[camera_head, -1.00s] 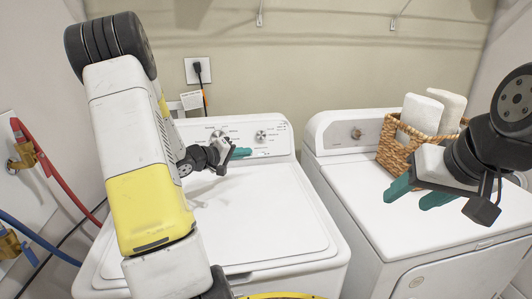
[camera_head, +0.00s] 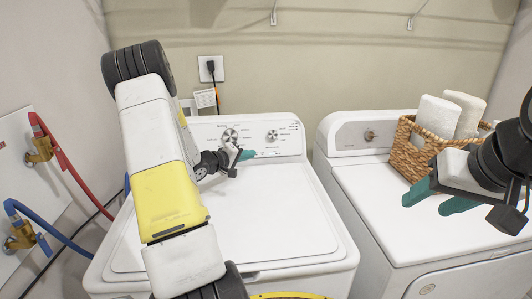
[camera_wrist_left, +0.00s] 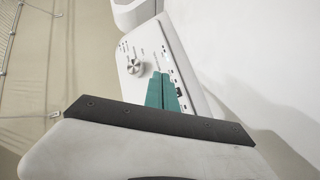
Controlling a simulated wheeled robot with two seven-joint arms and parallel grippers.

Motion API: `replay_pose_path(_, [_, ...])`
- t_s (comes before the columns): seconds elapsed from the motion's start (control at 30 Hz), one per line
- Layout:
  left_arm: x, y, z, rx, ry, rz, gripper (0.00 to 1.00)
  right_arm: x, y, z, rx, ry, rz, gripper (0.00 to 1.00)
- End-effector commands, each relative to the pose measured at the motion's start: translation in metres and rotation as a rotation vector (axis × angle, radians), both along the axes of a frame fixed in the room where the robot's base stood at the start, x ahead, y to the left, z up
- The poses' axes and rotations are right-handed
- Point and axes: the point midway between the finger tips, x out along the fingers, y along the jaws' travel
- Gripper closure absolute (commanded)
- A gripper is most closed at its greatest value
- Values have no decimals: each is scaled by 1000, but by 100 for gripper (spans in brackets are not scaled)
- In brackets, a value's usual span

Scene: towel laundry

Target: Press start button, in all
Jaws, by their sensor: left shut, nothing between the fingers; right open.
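The white washer (camera_head: 275,225) stands in the middle of the head view, with its control panel (camera_head: 290,138) at the back carrying two knobs and printed labels. My left gripper (camera_head: 247,155) is shut and empty, its teal fingertips at the lower part of the panel. In the left wrist view the teal fingers (camera_wrist_left: 161,92) point at the panel (camera_wrist_left: 142,45), beside a row of small dark buttons (camera_wrist_left: 176,82); a knob (camera_wrist_left: 135,67) is to their left. I cannot tell whether the tips touch a button. My right gripper (camera_head: 438,200) is open and empty above the dryer.
The white dryer (camera_head: 380,205) stands to the right of the washer. A wicker basket (camera_head: 408,155) with rolled white towels (camera_head: 437,115) sits on its top near my right gripper. Red (camera_head: 66,165) and blue (camera_head: 50,225) hoses hang at the left wall.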

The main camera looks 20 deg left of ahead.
Motion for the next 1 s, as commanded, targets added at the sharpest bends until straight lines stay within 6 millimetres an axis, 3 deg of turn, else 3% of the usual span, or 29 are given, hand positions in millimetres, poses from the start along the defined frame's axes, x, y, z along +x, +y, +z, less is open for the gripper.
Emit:
replay_pose_path(0.4, [39, 19, -21, 0, 0, 0, 100, 0, 0, 0, 0, 0, 0, 47])
replay_pose_path(1.0, [43, 21, -23, 0, 1, 0, 100, 0, 0, 0, 0, 0, 0, 47])
